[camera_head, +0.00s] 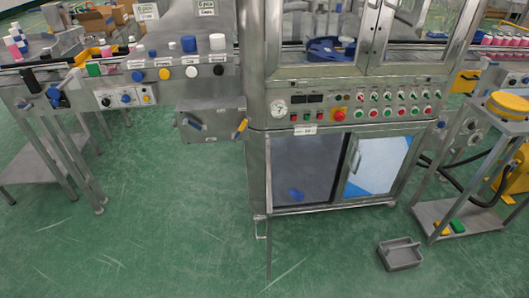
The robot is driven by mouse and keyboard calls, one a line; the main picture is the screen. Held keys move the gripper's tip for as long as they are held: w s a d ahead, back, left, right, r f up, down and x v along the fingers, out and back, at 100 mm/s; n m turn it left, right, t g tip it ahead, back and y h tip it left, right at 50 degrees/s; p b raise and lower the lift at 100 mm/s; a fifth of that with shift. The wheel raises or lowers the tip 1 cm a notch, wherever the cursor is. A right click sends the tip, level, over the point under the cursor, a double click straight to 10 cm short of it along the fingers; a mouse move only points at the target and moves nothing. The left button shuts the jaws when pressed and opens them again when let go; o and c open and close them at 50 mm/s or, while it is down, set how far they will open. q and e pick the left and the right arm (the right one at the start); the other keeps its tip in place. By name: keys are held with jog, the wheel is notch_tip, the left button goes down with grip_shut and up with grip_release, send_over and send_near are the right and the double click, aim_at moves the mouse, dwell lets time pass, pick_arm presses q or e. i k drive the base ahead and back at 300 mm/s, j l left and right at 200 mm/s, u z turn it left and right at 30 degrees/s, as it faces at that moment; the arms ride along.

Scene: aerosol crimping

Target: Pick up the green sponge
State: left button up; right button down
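A small green block, which looks like the green sponge (457,226), lies on the low shelf of the metal stand at the right. A yellow block (441,229) lies just left of it, very close; I cannot tell if they touch. Both are small in the picture. Neither of my grippers shows in the head view.
The metal stand (424,212) has a yellow round top (508,105) above the low shelf. A grey open tray (400,255) sits on the green floor (180,240) left of the stand. The crimping machine's cabinet (303,168) stands at the centre, its glass door ajar.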

aim_at(457, 226)
jog(key=i+j+z, duration=0.45)
jog(key=j, duration=0.2)
jog(key=i+j+z, duration=0.2)
jog(key=j, duration=0.2)
jog(key=j+z, duration=0.2)
jog(key=j, duration=0.15)
jog(key=z, duration=1.35)
